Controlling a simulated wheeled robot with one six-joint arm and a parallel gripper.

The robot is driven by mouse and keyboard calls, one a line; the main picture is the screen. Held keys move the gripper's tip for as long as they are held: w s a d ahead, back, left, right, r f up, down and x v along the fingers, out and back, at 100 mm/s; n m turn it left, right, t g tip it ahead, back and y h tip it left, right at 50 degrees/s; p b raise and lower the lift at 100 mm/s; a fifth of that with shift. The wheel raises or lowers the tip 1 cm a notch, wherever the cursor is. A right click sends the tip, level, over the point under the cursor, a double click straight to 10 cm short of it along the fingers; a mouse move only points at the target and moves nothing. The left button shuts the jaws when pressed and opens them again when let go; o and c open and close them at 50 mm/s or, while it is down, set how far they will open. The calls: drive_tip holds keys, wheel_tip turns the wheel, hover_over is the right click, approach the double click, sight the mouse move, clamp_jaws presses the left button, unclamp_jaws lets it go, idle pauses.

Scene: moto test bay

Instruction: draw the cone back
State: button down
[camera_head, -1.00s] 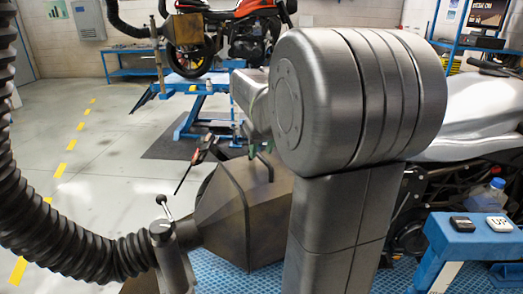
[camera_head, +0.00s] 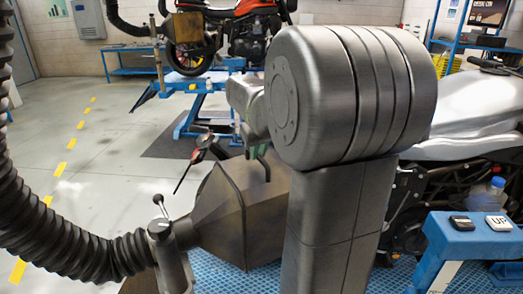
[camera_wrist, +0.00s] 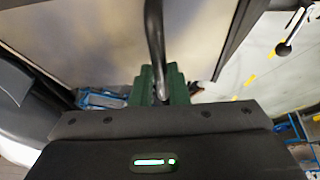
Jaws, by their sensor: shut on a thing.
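The cone (camera_head: 242,215) is a dull brown, faceted hood on the end of a thick black ribbed hose (camera_head: 60,240). Its wide end faces right, toward the silver motorcycle, and is partly hidden behind my arm. My gripper (camera_head: 262,153) is at the top of the cone, mostly hidden by my arm. In the wrist view my gripper's green jaws (camera_wrist: 160,88) are shut on the cone's dark handle (camera_wrist: 154,40). The cone's pale-looking face (camera_wrist: 85,35) lies behind the handle.
A silver motorcycle (camera_head: 470,115) stands at right. A blue stand (camera_head: 470,240) carries two buttons in front of it. A post with a lever (camera_head: 163,235) stands by the hose joint. A red-handled tool (camera_head: 203,148) shows behind the cone. Open floor (camera_head: 110,150) lies left.

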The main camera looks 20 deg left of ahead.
drive_tip(key=s+a, duration=0.9)
drive_tip(key=s, duration=0.1)
drive_tip(key=shift+a+b, duration=0.15)
drive_tip(key=shift+b, duration=0.25)
drive_tip(key=c, duration=1.6)
unclamp_jaws()
drive_tip(key=shift+a, duration=0.1)
drive_tip(key=shift+o, duration=1)
drive_tip(key=shift+s+a, duration=0.1)
drive_tip(key=shift+s, duration=0.1)
drive_tip(key=shift+w, duration=0.1)
drive_tip(key=v, duration=1.4)
drive_tip(key=shift+b, duration=0.45)
